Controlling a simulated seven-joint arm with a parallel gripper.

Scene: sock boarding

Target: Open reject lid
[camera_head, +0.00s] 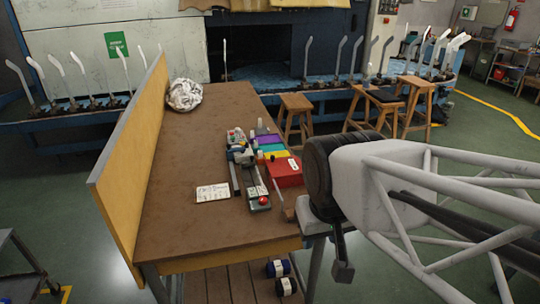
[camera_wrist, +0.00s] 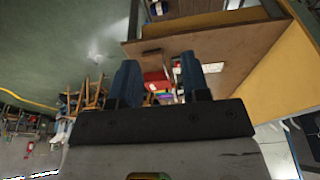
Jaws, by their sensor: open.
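A red box (camera_head: 283,172), which looks like the reject bin, sits at the right edge of the brown table. Its flat red top appears closed and bears a small white label. In the wrist view the red box (camera_wrist: 155,76) shows between and beyond my fingers. My gripper (camera_wrist: 159,60) has its two blue fingers apart with nothing between them. It is clear of the box and touches nothing that I can see. In the head view my arm reaches in from the right, and the fingers are hard to make out there.
Purple, teal and yellow boxes (camera_head: 270,144) stand behind the red box. A white card (camera_head: 213,194) and a pale crumpled bundle (camera_head: 185,94) lie on the table (camera_head: 190,225). A yellow panel (camera_head: 130,160) walls its left side.

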